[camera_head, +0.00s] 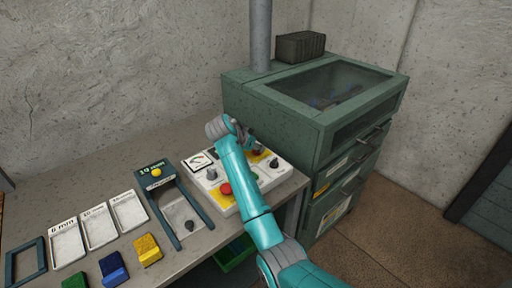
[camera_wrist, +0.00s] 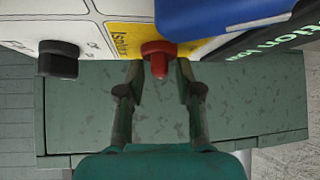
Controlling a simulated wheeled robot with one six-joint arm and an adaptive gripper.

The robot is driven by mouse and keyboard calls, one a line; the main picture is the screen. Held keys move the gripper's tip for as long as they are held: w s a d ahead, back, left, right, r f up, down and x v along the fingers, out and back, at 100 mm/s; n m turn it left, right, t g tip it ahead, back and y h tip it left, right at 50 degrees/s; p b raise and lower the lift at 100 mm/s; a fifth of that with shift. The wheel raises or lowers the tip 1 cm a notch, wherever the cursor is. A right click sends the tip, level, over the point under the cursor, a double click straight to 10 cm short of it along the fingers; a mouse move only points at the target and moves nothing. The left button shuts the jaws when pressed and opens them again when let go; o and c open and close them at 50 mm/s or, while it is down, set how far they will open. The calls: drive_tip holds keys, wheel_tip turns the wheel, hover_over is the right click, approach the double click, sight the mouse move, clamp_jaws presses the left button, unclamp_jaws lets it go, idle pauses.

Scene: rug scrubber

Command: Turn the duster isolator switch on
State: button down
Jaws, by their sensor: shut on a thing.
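The red switch handle (camera_wrist: 158,58) sits on a yellow plate (camera_wrist: 122,38) with partly readable rotated lettering that looks like "Isolator". My gripper (camera_wrist: 158,80) has one finger on each side of the red handle and is shut on it. The handle points toward my wrist in that view. In the head view the control panel (camera_head: 264,182) stands at the right end of the bench. My gripper (camera_head: 246,137) is at the panel's back edge, and my arm hides much of it and the handle.
A black knob (camera_wrist: 58,58) is left of the handle in the wrist view. A red button (camera_head: 226,189) and a dark knob (camera_head: 274,162) are on the panel. A green cabinet (camera_head: 295,130) stands close behind. Coloured blocks and cards lie along the bench (camera_head: 112,176).

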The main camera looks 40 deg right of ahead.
drive_tip(key=shift+w+m+g, duration=0.1)
drive_tip(key=shift+m+g, duration=0.7)
drive_tip(key=shift+m, duration=0.3)
drive_tip(key=shift+f, duration=0.2)
drive_tip(key=c, duration=1.1)
unclamp_jaws()
drive_tip(key=v, duration=1.2)
drive_tip(key=shift+w+a, duration=0.1)
